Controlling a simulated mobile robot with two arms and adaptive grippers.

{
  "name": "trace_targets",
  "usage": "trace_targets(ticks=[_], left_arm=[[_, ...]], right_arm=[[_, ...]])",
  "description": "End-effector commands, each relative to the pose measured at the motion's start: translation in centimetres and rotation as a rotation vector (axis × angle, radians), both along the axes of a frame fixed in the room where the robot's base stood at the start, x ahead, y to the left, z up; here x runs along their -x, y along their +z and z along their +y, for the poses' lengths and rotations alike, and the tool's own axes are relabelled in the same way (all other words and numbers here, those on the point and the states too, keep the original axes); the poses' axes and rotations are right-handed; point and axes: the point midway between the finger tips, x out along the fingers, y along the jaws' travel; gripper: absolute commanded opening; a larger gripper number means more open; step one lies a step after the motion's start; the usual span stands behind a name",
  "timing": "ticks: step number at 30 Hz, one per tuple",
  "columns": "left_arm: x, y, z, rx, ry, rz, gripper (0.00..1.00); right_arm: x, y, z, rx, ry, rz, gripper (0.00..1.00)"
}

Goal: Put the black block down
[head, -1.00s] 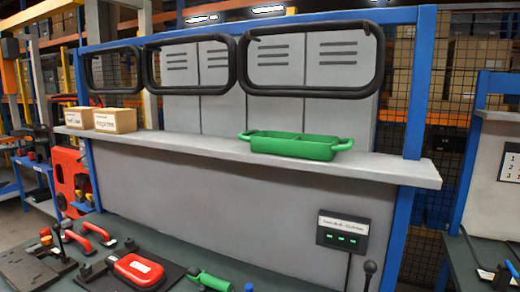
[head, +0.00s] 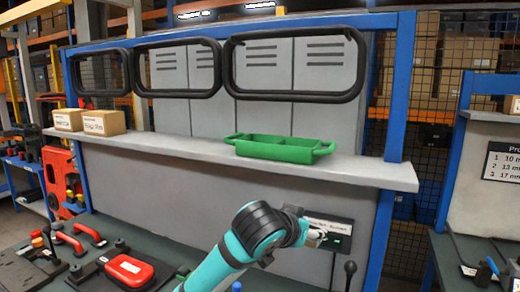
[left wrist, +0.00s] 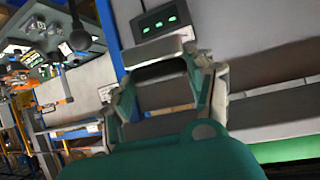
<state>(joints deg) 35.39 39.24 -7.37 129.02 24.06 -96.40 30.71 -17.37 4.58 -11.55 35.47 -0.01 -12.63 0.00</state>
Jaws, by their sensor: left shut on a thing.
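My left gripper (head: 317,238) is in front of the grey back panel, just by the small control box (head: 340,240) with green lights. In the left wrist view my left gripper (left wrist: 163,60) is shut on a dark piece, the black block (left wrist: 160,70), seen between the fingers. The block's full shape is hidden by the fingers, and in the head view I cannot make it out. The control box also shows ahead in the left wrist view (left wrist: 160,20). My right gripper is in neither view.
A grey shelf (head: 375,178) above the arm bears a green tray (head: 278,149) and two cartons (head: 100,123). Black frames (head: 295,65) hang above it. A red case (head: 128,268) and tools lie on the bench at lower left.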

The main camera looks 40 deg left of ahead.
Motion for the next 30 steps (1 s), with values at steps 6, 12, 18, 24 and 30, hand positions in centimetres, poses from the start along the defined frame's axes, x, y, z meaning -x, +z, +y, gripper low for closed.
trace_targets(ticks=[6, 12, 18, 24, 30], left_arm=[[0.8, 8.7, 4.7, -0.002, 0.068, -0.013, 0.11], [3.2, 15.5, 8.4, 0.004, 0.122, -0.014, 0.11], [5.9, 20.1, 10.9, 0.013, 0.154, -0.014, 0.11], [7.0, 21.8, 12.0, 0.019, 0.165, -0.011, 0.11], [4.3, 21.5, 13.5, 0.028, 0.160, -0.011, 0.11]], right_arm=[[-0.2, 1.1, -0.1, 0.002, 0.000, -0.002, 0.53], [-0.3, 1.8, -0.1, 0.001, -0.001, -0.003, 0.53], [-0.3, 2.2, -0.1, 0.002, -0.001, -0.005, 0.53], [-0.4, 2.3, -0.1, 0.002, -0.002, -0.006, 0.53], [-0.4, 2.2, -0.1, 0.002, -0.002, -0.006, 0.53]])
